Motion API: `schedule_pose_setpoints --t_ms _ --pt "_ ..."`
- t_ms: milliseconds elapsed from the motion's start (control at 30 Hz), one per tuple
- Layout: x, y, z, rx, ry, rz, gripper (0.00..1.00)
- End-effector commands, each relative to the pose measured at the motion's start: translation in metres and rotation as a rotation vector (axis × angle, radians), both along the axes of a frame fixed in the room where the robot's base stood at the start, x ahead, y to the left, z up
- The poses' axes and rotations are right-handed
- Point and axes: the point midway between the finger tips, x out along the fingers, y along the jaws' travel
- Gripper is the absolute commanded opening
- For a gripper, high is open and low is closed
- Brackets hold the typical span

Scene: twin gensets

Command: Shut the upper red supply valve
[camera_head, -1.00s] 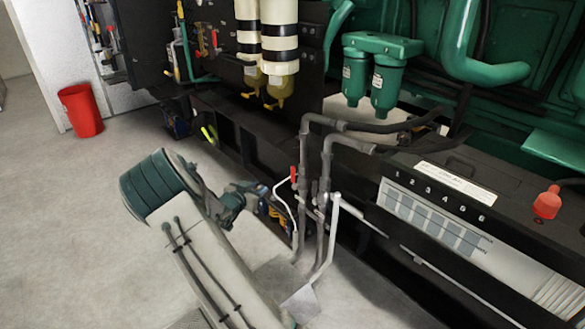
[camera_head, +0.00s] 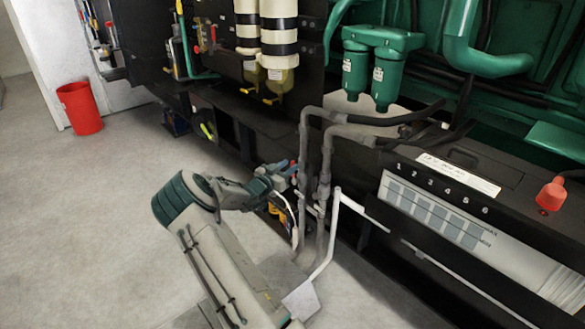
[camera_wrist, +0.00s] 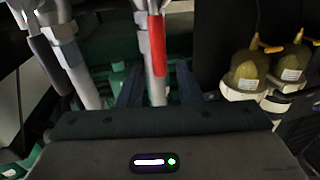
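The red valve handle (camera_wrist: 157,45) hangs along a grey vertical pipe (camera_wrist: 156,88) at the upper middle of the wrist view. In the head view only a small red part of the handle (camera_head: 293,167) shows beside the pipes, partly hidden by my gripper (camera_head: 283,173). In the wrist view my gripper (camera_wrist: 157,82) is open, with one dark finger on each side of the pipe, just below the handle's lower end. I cannot tell whether the fingers touch the handle or pipe.
A second pipe (camera_wrist: 72,60) with a grey lever (camera_wrist: 48,65) stands left in the wrist view. In the head view a battery-like box (camera_head: 440,205) stands right of the pipes. Open floor and a red bin (camera_head: 80,108) lie left.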

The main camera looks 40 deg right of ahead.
Motion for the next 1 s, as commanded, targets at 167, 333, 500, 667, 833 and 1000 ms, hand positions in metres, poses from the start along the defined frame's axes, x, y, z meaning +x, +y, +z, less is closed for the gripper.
schedule_pose_setpoints --t_ms 167,333,500,667,833,1000 --pt "0.006 -0.022 -0.002 -0.001 0.000 0.000 0.32" --pt "0.009 -0.030 -0.001 0.001 0.001 0.001 0.32" --pt "0.009 -0.030 0.000 0.001 0.001 0.001 0.32" --pt "0.009 -0.030 0.000 0.001 0.001 0.001 0.10" --pt "0.009 -0.030 0.000 0.001 0.001 0.001 0.00" --pt "0.008 -0.030 0.001 0.000 0.014 0.001 0.00"
